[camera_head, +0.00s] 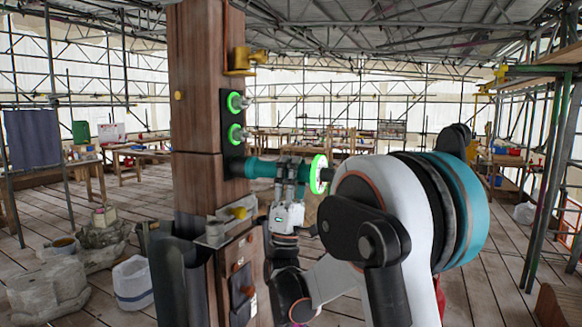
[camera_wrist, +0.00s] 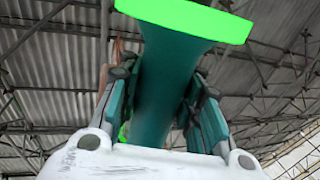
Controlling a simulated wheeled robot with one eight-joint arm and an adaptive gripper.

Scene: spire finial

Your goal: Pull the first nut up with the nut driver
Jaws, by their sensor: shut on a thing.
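My gripper (camera_head: 290,172) is shut on the teal nut driver (camera_head: 263,168), which lies roughly level. The driver's left end meets or nearly meets the lower part of a dark plate (camera_head: 233,150) on the wooden post (camera_head: 196,110); contact is unclear. Its bright green disc (camera_head: 319,174) is at the right end. Two green-ringed nuts with studs show above it on the plate, an upper nut (camera_head: 236,102) and a lower nut (camera_head: 237,134). Any nut at the driver's tip is hidden. In the wrist view, the teal driver (camera_wrist: 165,85) runs between both fingers.
A yellow bracket (camera_head: 243,63) sticks out high on the post. A grey ledge with a yellow piece (camera_head: 238,213) sits below the driver. Stone blocks (camera_head: 48,285) and a white bucket (camera_head: 132,281) stand at the left. Scaffold poles (camera_head: 553,160) rise at the right.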

